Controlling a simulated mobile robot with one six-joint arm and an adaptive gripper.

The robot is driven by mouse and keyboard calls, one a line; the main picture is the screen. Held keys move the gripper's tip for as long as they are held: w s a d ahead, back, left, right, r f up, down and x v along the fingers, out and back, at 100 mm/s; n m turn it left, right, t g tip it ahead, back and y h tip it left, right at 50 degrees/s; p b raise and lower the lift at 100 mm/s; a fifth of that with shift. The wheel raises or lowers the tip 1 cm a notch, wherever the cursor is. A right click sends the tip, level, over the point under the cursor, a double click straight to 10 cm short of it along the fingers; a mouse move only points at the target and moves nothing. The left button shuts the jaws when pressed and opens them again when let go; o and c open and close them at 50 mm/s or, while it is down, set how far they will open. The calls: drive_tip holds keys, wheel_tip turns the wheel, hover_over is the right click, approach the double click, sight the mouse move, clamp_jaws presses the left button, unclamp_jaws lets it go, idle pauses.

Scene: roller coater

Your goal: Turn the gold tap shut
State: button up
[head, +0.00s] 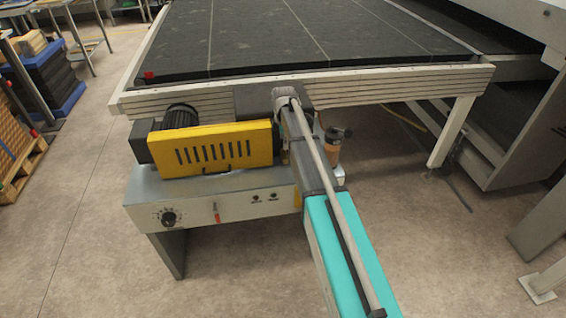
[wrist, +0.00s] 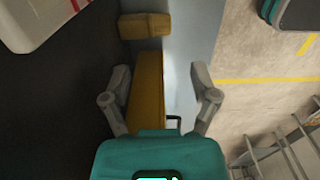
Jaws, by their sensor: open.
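I cannot make out a gold tap for certain in either view. In the head view an orange-brown upright part with a dark top (head: 333,148) stands beside my arm at the machine's right end; it is too small to name. My gripper (wrist: 160,75) is open in the wrist view, with its two grey fingers spread wide. Nothing is held between them. A long yellow cover (wrist: 148,85) lies beyond the fingers, and a separate yellow block (wrist: 145,25) is further up. In the head view my arm hides part of the machine, and the fingers are not distinguishable.
The yellow slotted guard (head: 217,150) sits on a grey control box (head: 235,208) with a dial (head: 168,217) and a small red lever (head: 216,213). A wide dark conveyor bed (head: 300,40) lies behind. Open floor (head: 85,220) is at the left.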

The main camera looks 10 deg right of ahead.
sight(284, 158)
drive_tip(key=shift+f+b, duration=4.15)
drive_tip(key=shift+f, duration=0.35)
drive_tip(key=shift+c, duration=0.2)
clamp_jaws()
